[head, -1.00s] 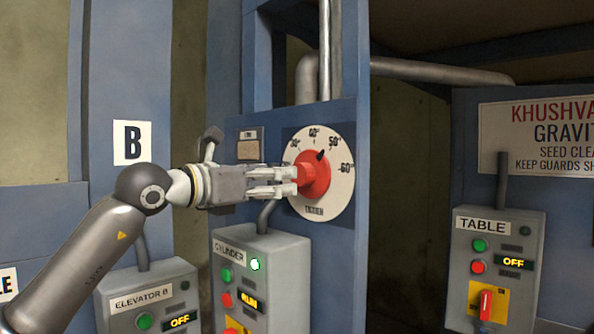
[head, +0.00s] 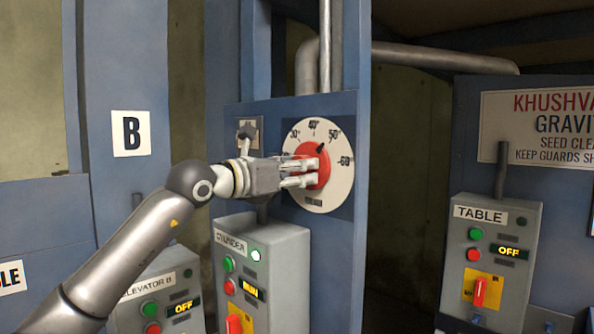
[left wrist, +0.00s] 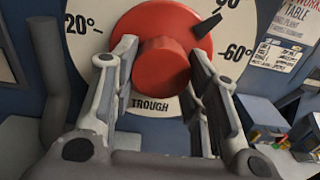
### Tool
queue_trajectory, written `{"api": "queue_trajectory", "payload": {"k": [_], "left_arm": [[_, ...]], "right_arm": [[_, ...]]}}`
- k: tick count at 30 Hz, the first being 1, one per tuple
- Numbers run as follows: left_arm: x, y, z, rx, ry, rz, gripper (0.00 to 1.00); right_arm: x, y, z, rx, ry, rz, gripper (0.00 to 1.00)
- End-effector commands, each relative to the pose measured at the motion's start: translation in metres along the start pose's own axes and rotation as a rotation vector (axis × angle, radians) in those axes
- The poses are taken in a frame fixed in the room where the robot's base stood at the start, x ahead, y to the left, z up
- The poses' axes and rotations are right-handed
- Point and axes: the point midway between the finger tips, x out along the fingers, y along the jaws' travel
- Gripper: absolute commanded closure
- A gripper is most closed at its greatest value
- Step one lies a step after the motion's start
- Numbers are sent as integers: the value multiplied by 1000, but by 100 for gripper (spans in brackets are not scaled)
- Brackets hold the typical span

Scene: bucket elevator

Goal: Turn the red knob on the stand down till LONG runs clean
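The red knob (head: 324,166) sits on a round white dial (head: 335,195) on the blue stand. Its black pointer aims close to the 50° mark. In the left wrist view the knob's raised hub (left wrist: 160,65) lies between the two fingers, above the word TROUGH. My left gripper (head: 300,173) reaches in from the left, its fingers in front of the knob. In the left wrist view the gripper (left wrist: 163,60) is spread, one finger on each side of the hub; firm contact cannot be made out. My right gripper is not in view.
Below the dial is the CYLINDER box (head: 277,262), with a lit lamp and a RUN-like display. ELEVATOR B box (head: 155,291) at lower left and TABLE box (head: 485,265) at right read OFF. A small lever (head: 247,133) stands just above my gripper.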

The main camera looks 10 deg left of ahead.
Motion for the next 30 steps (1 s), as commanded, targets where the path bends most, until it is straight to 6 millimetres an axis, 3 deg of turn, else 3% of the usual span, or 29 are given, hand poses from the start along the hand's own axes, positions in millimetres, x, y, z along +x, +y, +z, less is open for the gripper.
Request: {"api": "queue_trajectory", "payload": {"k": [4, 14, 30], "left_arm": [[0, 0, 0, 0, 0, 0, 82], [0, 0, -2, -61, -2, 0, 82], [0, -2, -2, -458, -1, -1, 82]], "right_arm": [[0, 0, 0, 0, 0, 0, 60], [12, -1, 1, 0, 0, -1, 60], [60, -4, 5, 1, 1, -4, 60]]}}
